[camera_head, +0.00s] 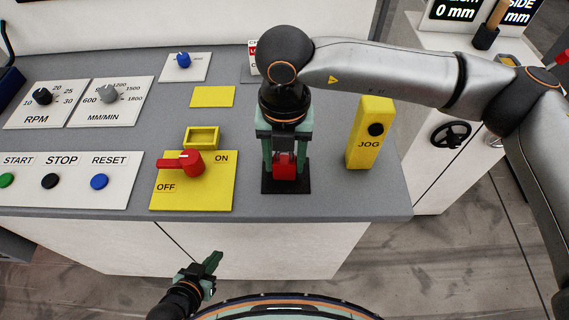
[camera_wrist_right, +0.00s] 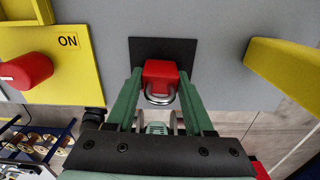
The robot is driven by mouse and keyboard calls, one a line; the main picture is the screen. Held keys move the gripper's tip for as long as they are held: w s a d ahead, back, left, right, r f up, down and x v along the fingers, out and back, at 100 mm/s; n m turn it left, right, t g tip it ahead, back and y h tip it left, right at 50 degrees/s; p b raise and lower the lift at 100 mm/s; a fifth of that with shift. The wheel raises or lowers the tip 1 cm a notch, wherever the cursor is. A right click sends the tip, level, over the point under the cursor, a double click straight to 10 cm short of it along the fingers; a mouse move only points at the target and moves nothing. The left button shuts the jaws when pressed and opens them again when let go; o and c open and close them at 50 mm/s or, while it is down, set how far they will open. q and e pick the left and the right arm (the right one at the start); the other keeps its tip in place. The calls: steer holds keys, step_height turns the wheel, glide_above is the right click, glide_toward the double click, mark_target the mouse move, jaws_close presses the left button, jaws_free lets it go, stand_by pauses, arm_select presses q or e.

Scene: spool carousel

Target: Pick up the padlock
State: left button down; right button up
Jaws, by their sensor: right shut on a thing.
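The padlock (camera_head: 285,166) has a red body and stands at the black square pad (camera_head: 285,187) on the grey console. In the right wrist view the padlock (camera_wrist_right: 160,74) shows its silver shackle towards the camera. My right gripper (camera_head: 284,172) points down from above, its green fingers on both sides of the red body, shut on it. I cannot tell whether the padlock touches the pad. My left gripper (camera_head: 211,265) hangs low in front of the console, away from the padlock. Its finger gap is not clear.
Left of the padlock is a yellow plate with a red OFF/ON switch (camera_head: 188,162) and a raised yellow bracket (camera_head: 201,137). A yellow JOG box (camera_head: 371,134) stands to the right. The console's front edge is close to the pad.

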jaws_close()
